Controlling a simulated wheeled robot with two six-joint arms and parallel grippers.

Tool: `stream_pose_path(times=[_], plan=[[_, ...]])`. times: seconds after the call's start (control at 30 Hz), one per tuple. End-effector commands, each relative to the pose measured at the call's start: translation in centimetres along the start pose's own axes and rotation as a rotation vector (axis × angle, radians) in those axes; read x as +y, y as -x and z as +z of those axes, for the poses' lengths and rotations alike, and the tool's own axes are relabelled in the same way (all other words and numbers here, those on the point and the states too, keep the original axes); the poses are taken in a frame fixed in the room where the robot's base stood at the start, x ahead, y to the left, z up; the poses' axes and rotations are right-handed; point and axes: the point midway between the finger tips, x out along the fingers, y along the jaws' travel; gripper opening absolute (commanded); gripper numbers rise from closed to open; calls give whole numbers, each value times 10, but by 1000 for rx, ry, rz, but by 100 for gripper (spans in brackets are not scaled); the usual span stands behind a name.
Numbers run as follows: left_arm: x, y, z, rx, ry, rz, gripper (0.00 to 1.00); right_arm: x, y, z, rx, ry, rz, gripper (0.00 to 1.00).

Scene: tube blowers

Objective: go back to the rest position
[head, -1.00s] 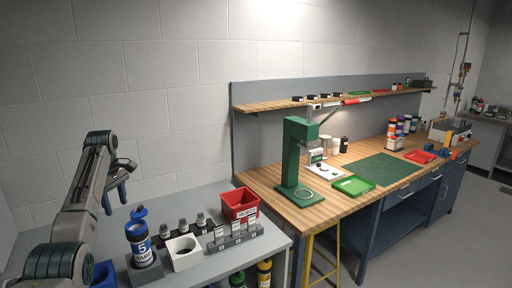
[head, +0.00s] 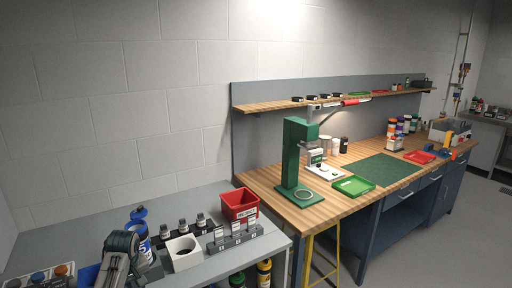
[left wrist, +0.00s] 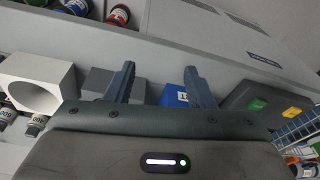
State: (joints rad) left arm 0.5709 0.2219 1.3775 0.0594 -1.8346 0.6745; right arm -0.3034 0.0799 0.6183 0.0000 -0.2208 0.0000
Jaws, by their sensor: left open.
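My left gripper (left wrist: 158,82) shows in the left wrist view with its two fingers spread apart and nothing between them. In the head view, part of my left arm is low at the left front, over the near side of the grey table; its fingers are hidden there. A blue bottle marked 5 (head: 139,232) stands on the grey table (head: 215,202) just behind the arm, partly covered by it. My right gripper is in neither view.
A white block with a round hole (head: 183,253), a grey labelled rack (head: 235,237) and a red bin (head: 239,204) stand on the grey table. A wooden workbench (head: 313,212) with a green press (head: 297,160) is to the right.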

Motion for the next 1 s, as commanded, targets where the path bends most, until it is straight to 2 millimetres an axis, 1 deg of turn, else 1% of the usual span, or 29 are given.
stream_pose_path(times=[0.03,0.1,0.17,0.2,0.27,0.3,0.37,0.4,0.47,0.5,0.6,0.7,0.83,1.0], plan=[[-9,-15,24,7,-49,1,49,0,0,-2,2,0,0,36],[-20,-29,51,22,-117,9,49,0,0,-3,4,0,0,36],[-30,-39,75,33,-175,16,49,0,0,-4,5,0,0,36],[-37,-45,91,41,-213,21,49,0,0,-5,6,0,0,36],[-49,-51,116,53,-269,28,49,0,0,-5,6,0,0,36],[-57,-55,132,60,-307,33,49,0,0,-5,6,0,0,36],[-69,-58,157,71,-361,42,49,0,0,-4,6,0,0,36],[-78,-58,174,77,-397,48,49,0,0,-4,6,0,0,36],[-91,-58,198,89,-450,59,49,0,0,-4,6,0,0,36],[-100,-56,214,95,-485,65,49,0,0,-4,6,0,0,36],[-122,-48,252,114,-569,82,49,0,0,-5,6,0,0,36],[-140,-37,280,130,-634,96,49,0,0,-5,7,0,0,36],[-157,-24,306,145,-692,108,49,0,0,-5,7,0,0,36],[-174,-8,329,161,-748,120,49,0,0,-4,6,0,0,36]])
